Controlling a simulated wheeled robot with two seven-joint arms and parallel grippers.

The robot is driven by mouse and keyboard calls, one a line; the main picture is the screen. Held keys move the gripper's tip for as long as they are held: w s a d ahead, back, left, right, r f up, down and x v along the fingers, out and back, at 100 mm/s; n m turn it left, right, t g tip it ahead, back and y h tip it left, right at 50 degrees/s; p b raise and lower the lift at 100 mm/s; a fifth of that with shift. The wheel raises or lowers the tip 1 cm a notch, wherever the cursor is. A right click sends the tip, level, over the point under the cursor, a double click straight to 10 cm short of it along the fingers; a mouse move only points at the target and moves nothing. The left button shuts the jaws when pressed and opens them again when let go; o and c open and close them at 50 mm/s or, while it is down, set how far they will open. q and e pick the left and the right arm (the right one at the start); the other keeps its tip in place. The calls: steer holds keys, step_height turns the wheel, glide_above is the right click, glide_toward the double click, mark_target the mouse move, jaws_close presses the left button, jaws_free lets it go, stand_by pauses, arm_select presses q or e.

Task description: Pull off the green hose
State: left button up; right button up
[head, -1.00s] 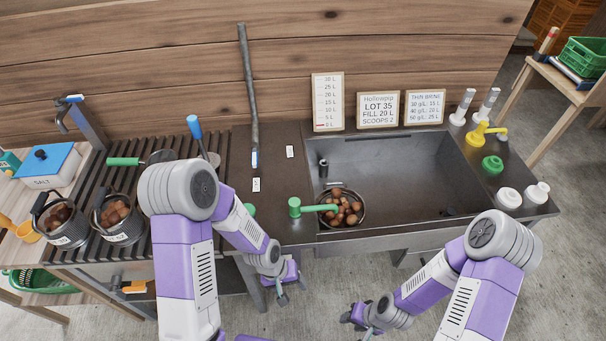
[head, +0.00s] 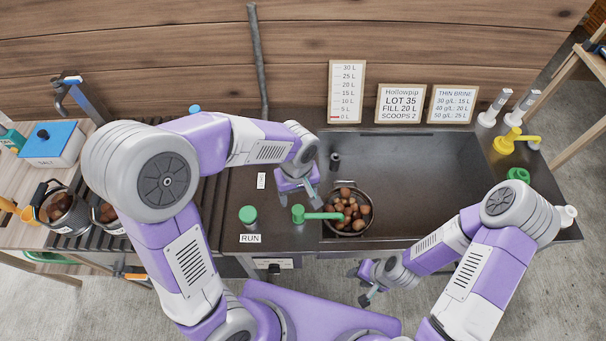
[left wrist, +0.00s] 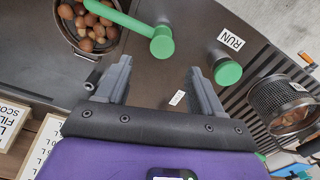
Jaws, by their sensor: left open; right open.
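A green hose-like piece (head: 323,216) stands on the counter left of the sink. It has a round upright end, and its arm reaches right over a basket of chestnuts (head: 362,228). In the left wrist view this green piece (left wrist: 122,20) is at the top, its round end ahead of the fingers. My left gripper (head: 313,194) is open and empty above the counter, just behind the round end in the head view and apart from it. It also shows in the left wrist view (left wrist: 160,74). My right gripper (head: 362,286) is open and empty in front of the sink.
A green button (head: 248,213) with a RUN label (head: 250,239) stands left of the green piece. The sink (head: 430,190) lies right, with a yellow spout (head: 513,139) beyond it. A dark standpipe (head: 335,160) is near my left gripper. Signs stand behind the sink.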

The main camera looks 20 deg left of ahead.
mark_target(298, 208)
arm_select(q)
steer(key=f, duration=0.2)
steer(key=f+b, duration=0.1)
steer(key=f, duration=0.2)
steer(key=f+b, duration=0.1)
steer(key=f, duration=0.1)
steer(key=shift+s+f, duration=0.2)
steer(key=shift+s, duration=0.05)
steer(key=shift+c, duration=0.2)
jaws_close()
steer(key=shift+r+p, duration=0.5)
steer(key=shift+r, duration=0.15)
stand_by(0.5)
steer(key=c, duration=0.6)
jaws_free()
jaws_close()
